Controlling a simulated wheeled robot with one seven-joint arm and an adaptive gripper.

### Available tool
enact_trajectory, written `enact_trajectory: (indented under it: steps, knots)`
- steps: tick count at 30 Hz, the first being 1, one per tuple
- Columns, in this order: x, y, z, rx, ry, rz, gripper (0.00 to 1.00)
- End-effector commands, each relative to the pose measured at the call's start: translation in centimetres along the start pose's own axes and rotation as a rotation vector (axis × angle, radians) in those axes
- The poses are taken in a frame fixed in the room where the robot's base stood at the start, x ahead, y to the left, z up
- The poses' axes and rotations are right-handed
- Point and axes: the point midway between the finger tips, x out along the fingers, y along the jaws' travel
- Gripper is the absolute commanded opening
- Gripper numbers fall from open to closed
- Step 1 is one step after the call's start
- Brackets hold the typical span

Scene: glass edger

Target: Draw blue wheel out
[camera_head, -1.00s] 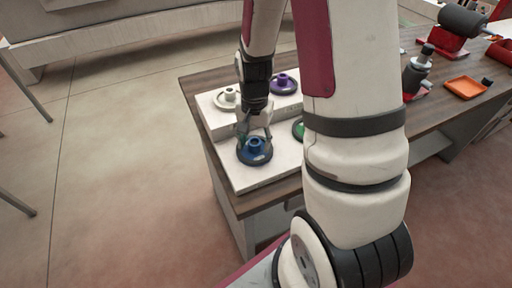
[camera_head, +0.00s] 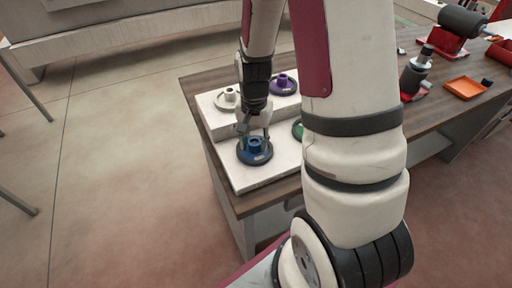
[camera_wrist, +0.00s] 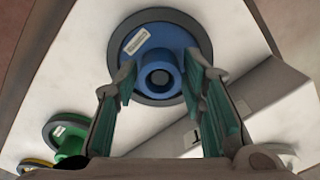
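The blue wheel (camera_head: 262,157) has a dark rim and a raised blue hub, and lies on the lower level of a white stepped stand (camera_head: 262,180). It also shows in the wrist view (camera_wrist: 150,47), with a white label on its face. My gripper (camera_head: 254,138) is directly above it, pointing down. In the wrist view my gripper (camera_wrist: 158,88) is open, with its green-padded fingers on either side of the hub. A gap shows between the pads and the hub, and I cannot tell whether either finger touches the wheel.
A cream wheel (camera_head: 228,99) and a purple wheel (camera_head: 284,84) sit on the stand's upper step. A green wheel (camera_wrist: 70,140) lies near the blue one, mostly hidden by my arm in the head view. An orange tray (camera_head: 466,88) is at the table's right.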

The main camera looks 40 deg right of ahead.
Motion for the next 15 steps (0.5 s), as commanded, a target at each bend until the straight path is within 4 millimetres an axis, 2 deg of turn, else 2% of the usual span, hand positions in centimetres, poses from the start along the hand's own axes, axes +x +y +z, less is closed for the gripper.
enact_trajectory:
  steps: [1,3,4,15]
  knots:
    - [-0.01,0.00,0.00,0.000,0.000,0.000,0.19]
    - [-0.01,0.00,0.00,0.000,0.000,0.000,0.03]
    - [-0.01,0.00,0.00,0.000,0.000,0.000,0.00]
    - [-0.38,-0.01,-0.02,0.000,0.001,-0.001,0.00]
